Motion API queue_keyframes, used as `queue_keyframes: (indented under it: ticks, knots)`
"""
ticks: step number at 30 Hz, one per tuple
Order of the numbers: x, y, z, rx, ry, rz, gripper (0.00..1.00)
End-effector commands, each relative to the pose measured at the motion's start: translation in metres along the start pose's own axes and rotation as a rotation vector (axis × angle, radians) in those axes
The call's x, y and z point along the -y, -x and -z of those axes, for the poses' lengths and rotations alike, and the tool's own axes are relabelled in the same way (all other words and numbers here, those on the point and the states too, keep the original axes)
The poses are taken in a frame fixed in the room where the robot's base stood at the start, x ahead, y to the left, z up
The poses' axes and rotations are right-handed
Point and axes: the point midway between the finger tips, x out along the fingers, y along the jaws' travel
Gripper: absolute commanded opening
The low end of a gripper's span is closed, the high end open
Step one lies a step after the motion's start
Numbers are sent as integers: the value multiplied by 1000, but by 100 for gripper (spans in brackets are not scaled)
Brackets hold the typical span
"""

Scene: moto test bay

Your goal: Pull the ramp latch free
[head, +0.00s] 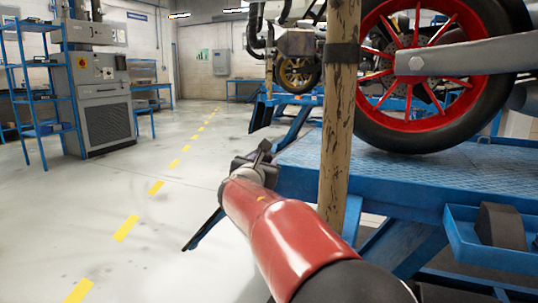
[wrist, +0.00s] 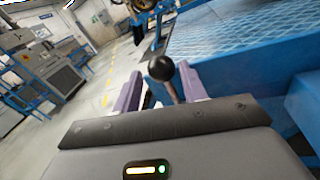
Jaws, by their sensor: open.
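A black ball knob on a short stem, which looks like the ramp latch (wrist: 161,68), stands beside the blue lift platform in the wrist view. My gripper (wrist: 158,78) is open, with one purple finger on each side of the knob and stem. I cannot tell whether either finger touches them. In the head view my gripper (head: 258,160) is at the near left corner of the blue platform (head: 400,172), and the knob cannot be made out clearly there.
A worn wooden post (head: 338,120) stands close to the right of my arm. A motorcycle wheel with red spokes (head: 430,75) rests on the platform. A blue tray (head: 490,248) hangs at the right. A grey cabinet (head: 103,105) stands far left; the floor between is clear.

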Motion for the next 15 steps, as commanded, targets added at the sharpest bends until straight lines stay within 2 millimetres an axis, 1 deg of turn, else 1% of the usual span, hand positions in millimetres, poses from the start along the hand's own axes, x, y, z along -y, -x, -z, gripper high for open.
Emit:
queue_keyframes:
  ticks: [1,3,7,11,15]
  knots:
    - [1,-10,-1,1,2,4,42]
    - [1,-22,-1,1,1,4,42]
    - [1,-41,-1,1,1,4,42]
    - [1,-52,0,0,0,2,42]
    - [1,-56,0,1,0,2,42]
